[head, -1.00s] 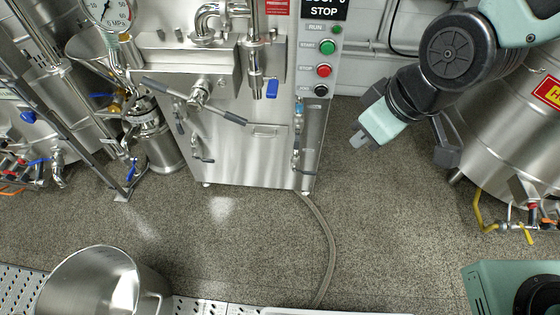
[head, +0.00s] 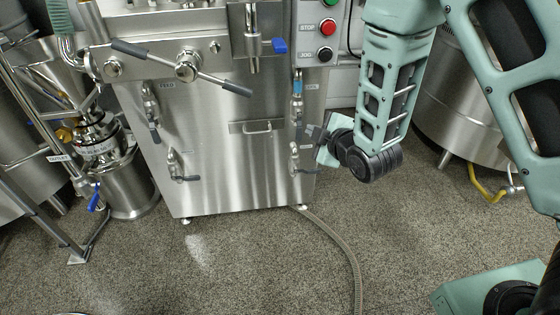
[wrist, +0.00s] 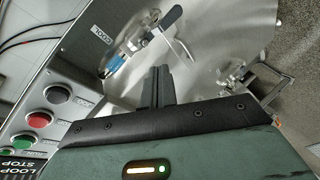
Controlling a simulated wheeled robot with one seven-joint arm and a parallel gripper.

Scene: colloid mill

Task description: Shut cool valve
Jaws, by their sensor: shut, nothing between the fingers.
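The cool valve (head: 297,105) is on the right side of the steel mill cabinet's front, below a blue band on its pipe. In the wrist view the valve (wrist: 135,43) shows near the COOL label (wrist: 102,37), with a dark-tipped lever (wrist: 172,19) pointing up and right in the picture. My gripper (head: 312,131) is at the cabinet's right edge, just below and right of the valve in the head view. In the wrist view its dark fingers (wrist: 157,84) are together and empty, with a visible gap to the lever. The gripper's body partly hides the area below the valve.
Another valve (head: 296,158) sits lower on the same side, close to my gripper. Feed-side valves (head: 150,105) are at the cabinet's left. Start and stop buttons (head: 325,28) are above. A steel tank (head: 455,110) stands right; a hose (head: 340,245) crosses open floor.

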